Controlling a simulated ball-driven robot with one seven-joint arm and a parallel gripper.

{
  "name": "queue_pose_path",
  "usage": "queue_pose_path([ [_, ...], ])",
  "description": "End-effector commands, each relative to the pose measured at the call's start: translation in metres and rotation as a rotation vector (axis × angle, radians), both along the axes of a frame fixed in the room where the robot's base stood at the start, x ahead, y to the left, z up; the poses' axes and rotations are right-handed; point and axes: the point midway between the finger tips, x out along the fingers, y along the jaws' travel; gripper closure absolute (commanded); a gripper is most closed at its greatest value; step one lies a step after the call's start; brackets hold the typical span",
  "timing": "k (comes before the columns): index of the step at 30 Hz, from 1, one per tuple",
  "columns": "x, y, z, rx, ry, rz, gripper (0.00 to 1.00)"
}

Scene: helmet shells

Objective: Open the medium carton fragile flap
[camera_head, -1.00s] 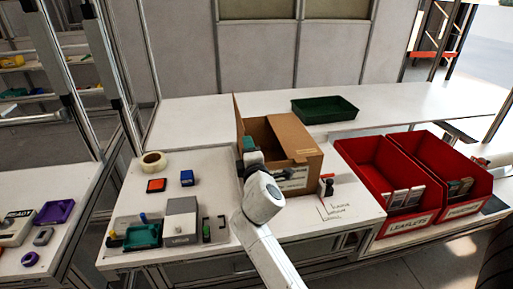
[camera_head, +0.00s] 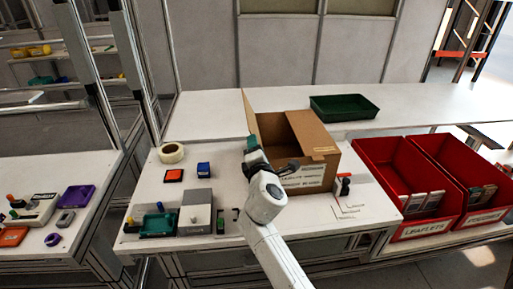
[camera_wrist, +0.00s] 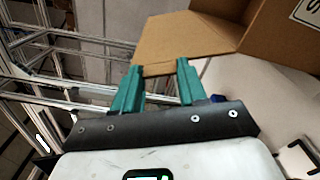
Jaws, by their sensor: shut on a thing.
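The brown medium carton (camera_head: 325,147) stands on the white bench, open at the top. Its left flap (camera_head: 250,112) stands up, leaning slightly outward. In the wrist view the brown flap (camera_wrist: 185,38) reaches down to between my green fingertips. My gripper (camera_head: 251,142) is at the carton's left side, with its fingers (camera_wrist: 160,80) shut on the flap's edge. I cannot read which flap is marked fragile.
A green tray (camera_head: 344,108) lies behind the carton. Red leaflet bins (camera_head: 400,165) stand to the right. A tape roll (camera_head: 171,153), a grey box (camera_head: 196,208) and small coloured blocks lie to the left. A red-and-black stamp-like item (camera_head: 344,184) stands by the carton's right front corner.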

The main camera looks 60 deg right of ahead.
Motion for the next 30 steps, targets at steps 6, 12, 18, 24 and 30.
queue_pose_path([
  [6, 0.0, 0.0, -0.001, 0.002, 0.001, 0.0, 0.51],
  [12, 0.0, 0.0, -0.001, 0.002, 0.0, 0.001, 0.32],
  [18, 0.0, 0.0, 0.0, 0.002, 0.0, 0.001, 0.32],
  [24, -0.008, 0.011, -0.002, 0.002, 0.0, 0.003, 0.32],
  [30, -0.032, 0.04, -0.004, 0.001, 0.001, 0.005, 0.32],
])
